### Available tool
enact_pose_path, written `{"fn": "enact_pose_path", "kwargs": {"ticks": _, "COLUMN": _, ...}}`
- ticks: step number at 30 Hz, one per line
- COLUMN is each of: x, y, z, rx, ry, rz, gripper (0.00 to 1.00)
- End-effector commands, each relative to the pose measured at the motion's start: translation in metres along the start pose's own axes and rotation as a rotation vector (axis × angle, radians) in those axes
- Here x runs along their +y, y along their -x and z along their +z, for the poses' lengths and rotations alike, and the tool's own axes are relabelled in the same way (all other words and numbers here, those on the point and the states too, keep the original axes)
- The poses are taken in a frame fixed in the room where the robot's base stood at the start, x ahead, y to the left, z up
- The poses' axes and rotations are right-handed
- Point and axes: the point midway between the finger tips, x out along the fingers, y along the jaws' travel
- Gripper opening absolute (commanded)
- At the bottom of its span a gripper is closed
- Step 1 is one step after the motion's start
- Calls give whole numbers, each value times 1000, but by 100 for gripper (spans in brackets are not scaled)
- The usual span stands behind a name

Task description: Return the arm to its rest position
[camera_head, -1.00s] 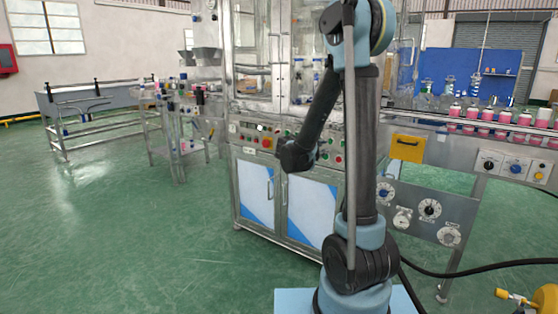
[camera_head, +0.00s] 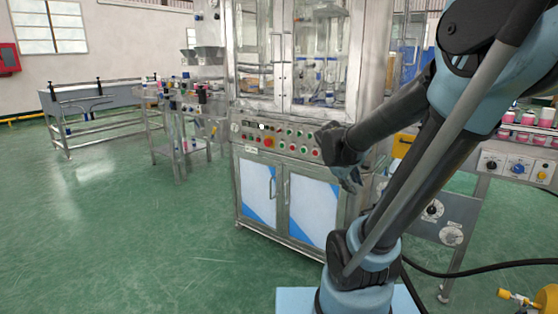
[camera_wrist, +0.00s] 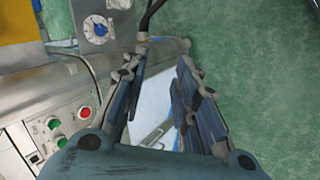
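My gripper (camera_head: 353,181) hangs in front of the steel machine cabinet (camera_head: 308,204), to the right of its button panel, with its fingers pointing down. In the wrist view my gripper (camera_wrist: 163,58) is open, with its two dark jointed fingers apart and nothing held between them. Through the gap I see the cabinet's white and blue door and its handle (camera_wrist: 152,137). My arm is bent and leans to the upper right of the head view, above its light blue base.
The machine's button panel (camera_head: 285,143) and glass enclosure stand close behind my gripper. A conveyor with pink-filled bottles (camera_head: 525,134) runs at the right. A yellow fitting (camera_head: 520,297) and black hose (camera_head: 490,268) lie lower right. The green floor at left is clear.

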Motion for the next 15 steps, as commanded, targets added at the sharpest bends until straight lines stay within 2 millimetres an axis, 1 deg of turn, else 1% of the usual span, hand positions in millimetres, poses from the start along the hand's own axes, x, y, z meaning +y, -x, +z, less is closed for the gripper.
{"fn": "enact_pose_path", "kwargs": {"ticks": 1, "x": -10, "y": 2, "z": 11, "rx": -2, "ry": -41, "rz": -33, "gripper": 28}}
{"fn": "enact_pose_path", "kwargs": {"ticks": 6, "x": -45, "y": 10, "z": 40, "rx": -5, "ry": -189, "rz": -152, "gripper": 28}}
{"fn": "enact_pose_path", "kwargs": {"ticks": 8, "x": -57, "y": 13, "z": 49, "rx": -8, "ry": -240, "rz": -194, "gripper": 28}}
{"fn": "enact_pose_path", "kwargs": {"ticks": 15, "x": -111, "y": 26, "z": 79, "rx": -25, "ry": -443, "rz": -362, "gripper": 28}}
